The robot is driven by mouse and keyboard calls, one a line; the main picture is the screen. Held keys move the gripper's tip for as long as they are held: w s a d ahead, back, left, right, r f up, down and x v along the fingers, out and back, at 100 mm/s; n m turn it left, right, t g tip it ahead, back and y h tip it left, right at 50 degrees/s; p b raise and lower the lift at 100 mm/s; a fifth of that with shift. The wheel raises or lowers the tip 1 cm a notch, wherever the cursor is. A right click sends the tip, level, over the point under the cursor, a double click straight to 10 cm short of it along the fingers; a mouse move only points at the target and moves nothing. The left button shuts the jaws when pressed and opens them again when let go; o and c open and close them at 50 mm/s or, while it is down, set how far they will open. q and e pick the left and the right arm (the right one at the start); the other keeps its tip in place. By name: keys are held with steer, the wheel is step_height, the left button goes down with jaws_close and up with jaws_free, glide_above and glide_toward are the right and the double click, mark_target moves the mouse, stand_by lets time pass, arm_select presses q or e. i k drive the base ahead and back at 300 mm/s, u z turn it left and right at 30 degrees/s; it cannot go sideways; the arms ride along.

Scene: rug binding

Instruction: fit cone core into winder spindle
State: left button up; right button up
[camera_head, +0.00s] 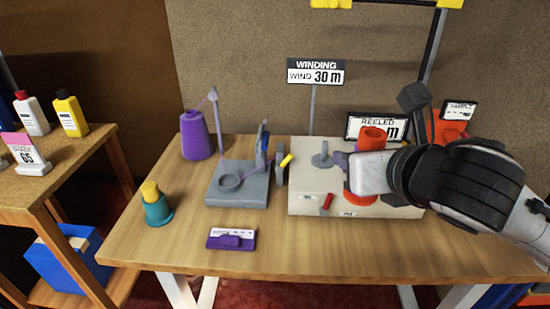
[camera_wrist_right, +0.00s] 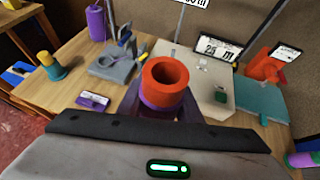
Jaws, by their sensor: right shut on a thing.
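An orange-red cone core (camera_head: 372,132) stands upright at the white winder box (camera_head: 305,180); its lower rim shows below my gripper. My right gripper (camera_head: 352,172) is shut on the core around its middle, coming in from the right. In the right wrist view the hollow top of the core (camera_wrist_right: 165,72) shows between the purple fingers (camera_wrist_right: 163,106). My left gripper is not in view.
A grey yarn stand (camera_head: 238,195), a purple cone (camera_head: 196,138), a teal-and-yellow cone (camera_head: 156,205) and a purple labelled block (camera_head: 231,239) are on the table's left. A display (camera_head: 376,126) stands behind the winder.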

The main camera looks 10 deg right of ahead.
mark_target(322, 160)
steer(key=u, duration=3.05)
steer(key=k, duration=1.4)
steer(key=z, duration=1.75)
steer(key=i, duration=0.5)
steer(key=z, duration=0.05)
